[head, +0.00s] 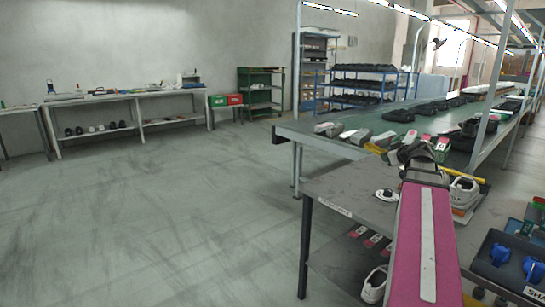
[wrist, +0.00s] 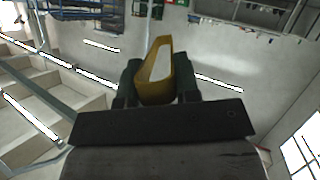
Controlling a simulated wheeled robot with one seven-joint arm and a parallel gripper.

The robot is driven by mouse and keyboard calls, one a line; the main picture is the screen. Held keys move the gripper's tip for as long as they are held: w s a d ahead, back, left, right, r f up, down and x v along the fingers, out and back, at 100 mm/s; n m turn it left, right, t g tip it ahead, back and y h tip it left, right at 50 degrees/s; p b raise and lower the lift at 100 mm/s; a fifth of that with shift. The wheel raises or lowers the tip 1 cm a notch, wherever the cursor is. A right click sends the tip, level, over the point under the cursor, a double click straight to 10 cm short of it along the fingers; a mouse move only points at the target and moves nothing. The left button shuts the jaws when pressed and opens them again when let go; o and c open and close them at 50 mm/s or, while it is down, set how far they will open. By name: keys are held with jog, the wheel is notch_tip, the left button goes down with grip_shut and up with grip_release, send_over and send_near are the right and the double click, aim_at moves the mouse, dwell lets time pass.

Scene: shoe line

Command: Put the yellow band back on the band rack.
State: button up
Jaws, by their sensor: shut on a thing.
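The yellow band (wrist: 157,97) is a dull yellow loop in the middle of the wrist view. It stands between the two dark fingers of my gripper (wrist: 156,82), which is shut on it. In the head view my own arm covers much of the front table, and I cannot make out the held band there. I cannot pick out the band rack with certainty in either view.
A grey table (head: 342,190) stands in front, with white shoes (head: 463,192) beside my arm. A black tray with blue pieces (head: 501,254) is at lower right. The green conveyor (head: 340,145) carrying shoes runs behind. The floor at left (head: 150,220) is clear.

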jog(key=w+a+r, duration=0.2)
jog(key=w+a, duration=0.1)
jog(key=a, duration=0.6)
jog(key=w+a+r+m+h, duration=0.1)
jog(key=w+a, duration=0.3)
jog(key=a, duration=0.5)
jog(key=w+a+r+m+h, duration=0.1)
jog(key=w+a+r, duration=0.2)
jog(key=a, duration=0.6)
jog(key=shift+w+a+r, duration=0.15)
jog(key=shift+w+r, duration=0.05)
jog(key=shift+w, duration=0.4)
